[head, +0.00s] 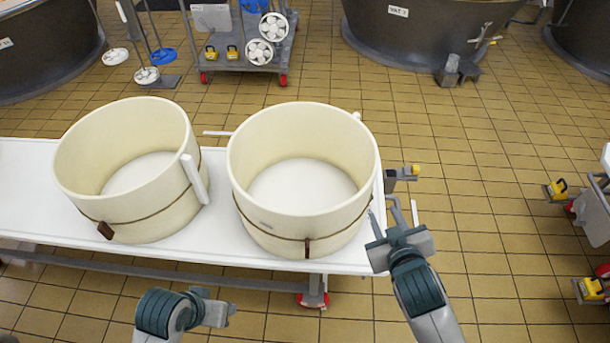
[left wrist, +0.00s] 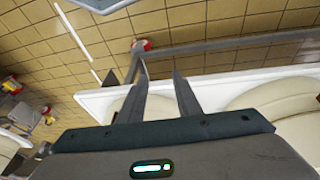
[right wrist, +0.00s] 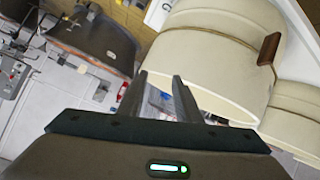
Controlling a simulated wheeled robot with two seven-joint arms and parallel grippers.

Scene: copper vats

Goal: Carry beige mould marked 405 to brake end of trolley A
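Two round beige moulds, the right one (head: 330,140) and the left one (head: 90,150), stand upright and apart on a white trolley top (head: 30,195). Each has a brown band and a white side bar. I cannot read 405 on either. The right mould stands near the top's right end, where a grey bracket with a yellow pedal (head: 415,170) sticks out. My right gripper (head: 395,216) is open and empty, just off that end beside the right mould; a mould rim (right wrist: 225,105) is close to its fingers (right wrist: 162,95). My left gripper (head: 228,308) is open and empty in front of the trolley.
A grey trolley (head: 250,60) with tools stands behind. Dark vats (head: 410,35) line the back. More equipment with yellow pedals (head: 556,188) is at the right edge. Tiled floor (head: 470,160) is clear between. A red caster (head: 312,300) is under the white top.

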